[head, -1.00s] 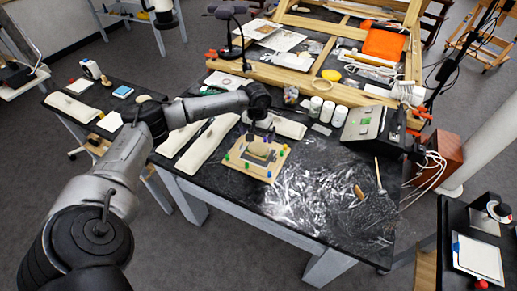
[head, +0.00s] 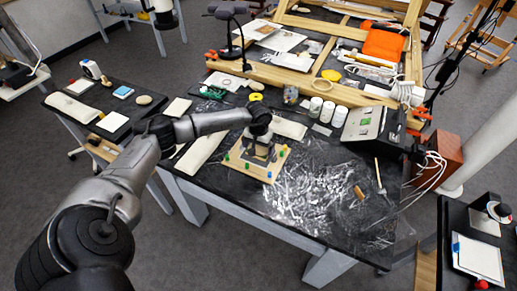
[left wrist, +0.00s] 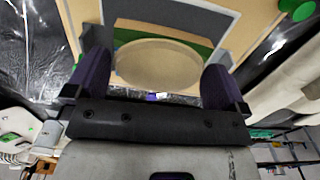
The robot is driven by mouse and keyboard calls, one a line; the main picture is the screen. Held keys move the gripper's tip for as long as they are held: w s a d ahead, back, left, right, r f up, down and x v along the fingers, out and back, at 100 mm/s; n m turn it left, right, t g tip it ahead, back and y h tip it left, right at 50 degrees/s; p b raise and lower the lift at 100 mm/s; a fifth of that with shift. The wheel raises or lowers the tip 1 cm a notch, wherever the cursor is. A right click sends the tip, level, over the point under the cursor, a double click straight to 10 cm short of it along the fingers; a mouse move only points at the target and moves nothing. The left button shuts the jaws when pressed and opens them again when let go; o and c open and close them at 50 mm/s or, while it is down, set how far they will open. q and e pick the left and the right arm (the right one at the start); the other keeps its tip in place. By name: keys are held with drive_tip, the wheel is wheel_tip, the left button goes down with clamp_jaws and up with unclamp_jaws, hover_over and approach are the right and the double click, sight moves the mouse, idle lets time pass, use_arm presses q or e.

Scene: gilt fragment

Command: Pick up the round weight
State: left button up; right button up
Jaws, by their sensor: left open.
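A wooden board (head: 276,163) with green, blue and yellow pegs around its edge lies on the black table. My left gripper (head: 262,150) is over the middle of this board, pointing down. In the left wrist view, a flat, round, beige disc (left wrist: 158,62), which looks like the round weight, lies between the two dark fingers of the open left gripper (left wrist: 157,78). The fingers stand at either side of the disc; I cannot tell whether they touch it. In the head view the gripper mostly hides the disc. My right gripper is not in view.
A wooden frame (head: 290,78) fills the back.

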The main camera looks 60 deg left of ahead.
use_arm(q)
drive_tip(key=shift+c, duration=0.3)
drive_tip(key=c, duration=0.7)
drive_tip(key=shift+c, duration=0.5)
drive_tip(key=shift+r, duration=0.15)
